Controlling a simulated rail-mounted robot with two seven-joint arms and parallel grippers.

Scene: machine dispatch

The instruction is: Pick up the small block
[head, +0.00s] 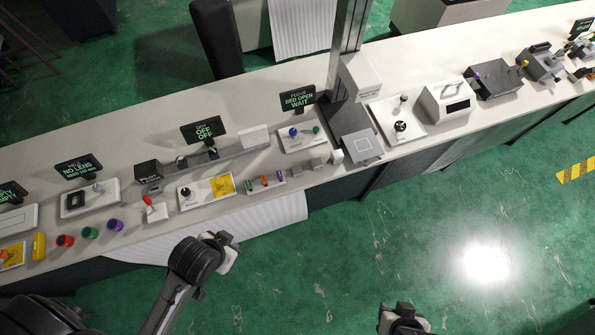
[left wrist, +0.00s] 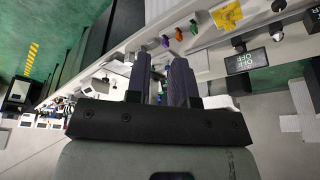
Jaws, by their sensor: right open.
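Small cube-like blocks stand near the front edge of the bench: a white one (head: 337,156), a grey one (head: 318,163) and another grey one (head: 295,170). I cannot tell which one the task means. My left gripper (head: 229,252) hangs over the floor in front of the bench, apart from the blocks. In the left wrist view its two fingers (left wrist: 160,75) stand apart with nothing held between them. My right gripper (head: 403,318) is open at the bottom of the head view, over the floor, far from the bench.
The long bench (head: 262,95) carries several devices and dark signs (head: 297,99). A rack of small coloured pieces (head: 266,182) lies left of the blocks. A grey scale-like plate (head: 361,146) and a post (head: 348,40) stand right of them. The green floor (head: 330,265) in front is clear.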

